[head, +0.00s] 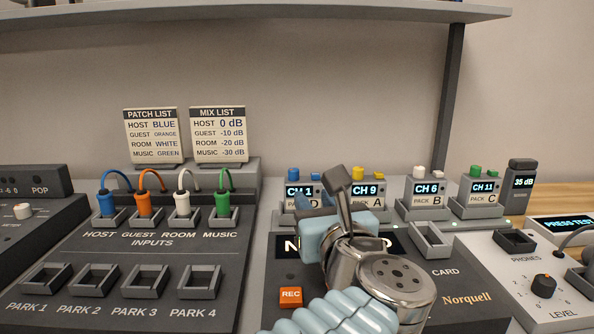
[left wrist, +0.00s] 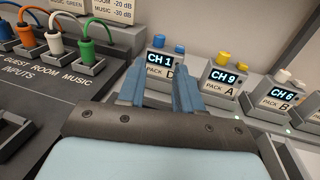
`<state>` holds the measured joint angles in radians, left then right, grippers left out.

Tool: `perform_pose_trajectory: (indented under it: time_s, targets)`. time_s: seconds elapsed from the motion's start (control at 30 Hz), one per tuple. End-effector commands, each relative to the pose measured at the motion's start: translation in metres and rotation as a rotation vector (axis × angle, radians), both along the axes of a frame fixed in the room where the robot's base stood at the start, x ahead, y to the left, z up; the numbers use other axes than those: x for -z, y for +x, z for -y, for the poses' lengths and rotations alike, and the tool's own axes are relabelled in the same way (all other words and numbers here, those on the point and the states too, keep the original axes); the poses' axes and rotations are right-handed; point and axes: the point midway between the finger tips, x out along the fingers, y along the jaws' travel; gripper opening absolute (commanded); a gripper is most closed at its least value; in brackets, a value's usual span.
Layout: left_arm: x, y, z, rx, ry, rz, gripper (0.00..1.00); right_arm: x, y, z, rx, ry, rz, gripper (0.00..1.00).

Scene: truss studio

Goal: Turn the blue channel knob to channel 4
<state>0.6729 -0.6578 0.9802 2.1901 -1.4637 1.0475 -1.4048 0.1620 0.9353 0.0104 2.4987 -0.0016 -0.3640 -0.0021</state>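Pack D carries a pair of blue knobs (head: 293,173) on top, a larger one and a smaller one. Its display (head: 300,191) reads CH 1. The knobs also show in the left wrist view, the larger blue knob (left wrist: 158,41) at left. My left gripper (left wrist: 158,78) is open, its two blue fingers apart with nothing between them. It is in front of pack D, with the fingertips below the knobs in the left wrist view. In the head view the left gripper (head: 315,203) partly hides pack D's lower front. My right gripper is not in view.
Pack A (head: 366,191) with yellow knobs stands close right of pack D, then pack B (head: 427,189) and pack C (head: 483,186). Cabled plugs and the inputs panel (head: 150,258) are at left. An empty grey slot (head: 432,240) lies right of my gripper.

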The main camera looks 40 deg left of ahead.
Motion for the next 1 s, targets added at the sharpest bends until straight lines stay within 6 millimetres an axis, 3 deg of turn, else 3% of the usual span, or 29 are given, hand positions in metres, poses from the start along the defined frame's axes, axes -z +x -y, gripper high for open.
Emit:
perform_pose_trajectory:
  time_s: [0.3, 0.5, 0.7, 1.0]
  targets:
    - [0.002, 0.044, -0.057, -0.003, -0.003, -0.004, 0.35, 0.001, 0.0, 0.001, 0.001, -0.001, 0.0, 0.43]
    - [0.001, 0.067, -0.084, -0.001, -0.002, -0.003, 0.35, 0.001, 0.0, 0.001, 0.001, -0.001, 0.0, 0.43]
    - [0.0, 0.077, -0.096, 0.001, 0.0, -0.001, 0.35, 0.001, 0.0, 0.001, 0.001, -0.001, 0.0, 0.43]
    - [0.0, 0.078, -0.097, 0.001, 0.001, -0.001, 0.32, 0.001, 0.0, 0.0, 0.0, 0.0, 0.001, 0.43]
